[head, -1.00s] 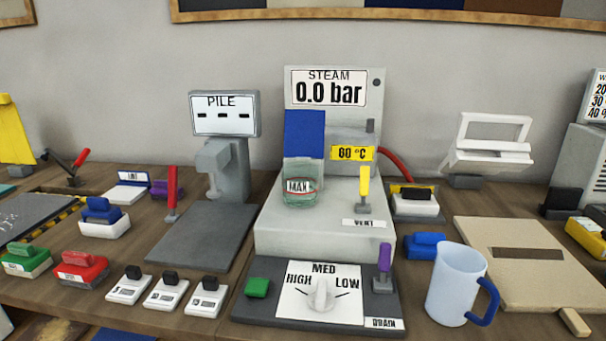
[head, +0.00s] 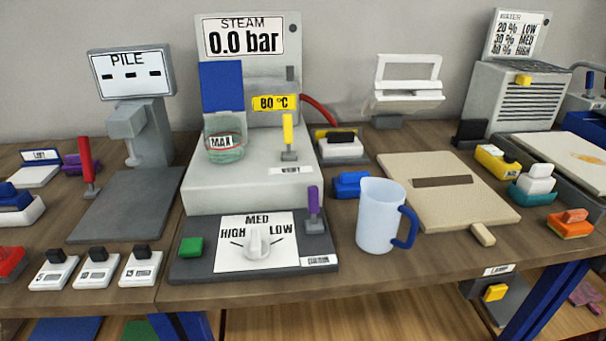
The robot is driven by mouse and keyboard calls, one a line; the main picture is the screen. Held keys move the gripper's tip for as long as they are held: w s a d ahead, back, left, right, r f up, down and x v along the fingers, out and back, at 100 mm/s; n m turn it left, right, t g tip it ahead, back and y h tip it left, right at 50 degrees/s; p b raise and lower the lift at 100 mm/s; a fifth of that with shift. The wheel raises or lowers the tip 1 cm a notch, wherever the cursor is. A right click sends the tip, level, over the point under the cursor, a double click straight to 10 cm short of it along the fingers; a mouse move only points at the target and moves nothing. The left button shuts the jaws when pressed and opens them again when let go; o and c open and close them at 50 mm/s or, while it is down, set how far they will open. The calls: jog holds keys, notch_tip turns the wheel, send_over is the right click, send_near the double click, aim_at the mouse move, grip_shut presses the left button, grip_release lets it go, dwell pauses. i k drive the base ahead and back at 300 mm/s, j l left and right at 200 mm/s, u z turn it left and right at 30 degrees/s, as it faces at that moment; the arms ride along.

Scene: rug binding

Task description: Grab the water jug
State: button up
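The water jug (head: 379,217) is a pale, translucent blue-white pitcher with a dark blue handle (head: 407,228) on its right side. It stands upright near the front edge of the wooden bench, right of the steam unit's control panel. Nothing touches it from my side. My gripper is not in the head view.
The steam unit (head: 227,184) with its dial panel stands left of the jug. A blue block (head: 350,185) sits just behind the jug. A beige board (head: 430,204) with a wooden handle (head: 483,235) lies to its right. The bench front before the jug is clear.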

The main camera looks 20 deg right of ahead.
aim_at(388, 223)
jog(key=z, duration=1.7)
jog(key=j+z, duration=0.15)
jog(key=z, duration=0.25)
jog(key=k+j+z, duration=0.1)
jog(key=z, duration=0.25)
jog(key=k+z, duration=0.15)
jog(key=z, duration=0.25)
jog(key=k+j, duration=0.3)
jog(key=k, duration=0.1)
